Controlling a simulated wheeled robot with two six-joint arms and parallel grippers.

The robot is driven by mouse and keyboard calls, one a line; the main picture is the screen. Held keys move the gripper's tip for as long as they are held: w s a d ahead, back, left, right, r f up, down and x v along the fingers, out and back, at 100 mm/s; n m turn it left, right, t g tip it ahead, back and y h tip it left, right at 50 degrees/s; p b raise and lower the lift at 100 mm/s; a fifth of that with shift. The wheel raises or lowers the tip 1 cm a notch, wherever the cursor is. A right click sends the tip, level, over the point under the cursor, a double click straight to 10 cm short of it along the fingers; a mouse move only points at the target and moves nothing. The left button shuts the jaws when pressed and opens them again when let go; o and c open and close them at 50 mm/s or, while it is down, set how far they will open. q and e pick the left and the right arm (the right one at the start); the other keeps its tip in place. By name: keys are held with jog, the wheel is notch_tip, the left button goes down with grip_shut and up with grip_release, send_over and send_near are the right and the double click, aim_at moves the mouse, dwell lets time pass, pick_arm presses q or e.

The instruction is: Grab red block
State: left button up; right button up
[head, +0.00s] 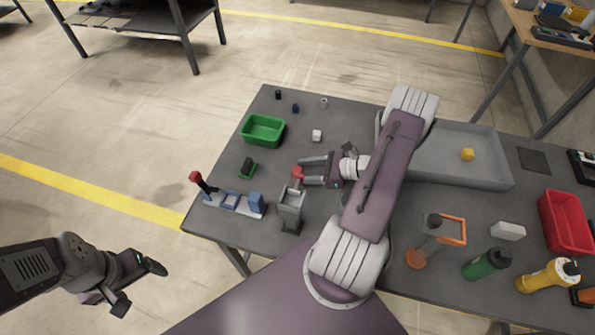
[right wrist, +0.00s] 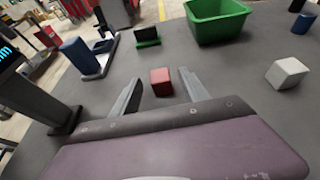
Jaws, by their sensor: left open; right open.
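The red block (head: 297,172) lies on the dark table, left of my right gripper (head: 304,170) in the head view. In the right wrist view the red block (right wrist: 160,81) sits just ahead of the gap between the two fingertips of my right gripper (right wrist: 160,76). The right gripper is open and empty, with its fingers pointing at the block. My left gripper (head: 143,286) is open and empty, off the table at the lower left.
A grey stand (head: 291,201) is close to the block. A green bin (head: 263,130), a white cube (right wrist: 287,73) and a fixture with a blue block (head: 256,203) are nearby. A grey tray (head: 500,172) and red bin (head: 566,221) are on the right.

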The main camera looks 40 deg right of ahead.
aim_at(299, 169)
jog(key=shift+x, duration=1.1)
jog(key=shift+d, duration=0.1)
grip_shut()
notch_tip(299, 169, up, 4)
jog(key=shift+d+r, duration=0.1)
jog(key=shift+r, duration=0.15)
jog(key=w+d+r, duration=0.6)
jog(key=w, duration=0.4)
jog(key=shift+r, duration=0.25)
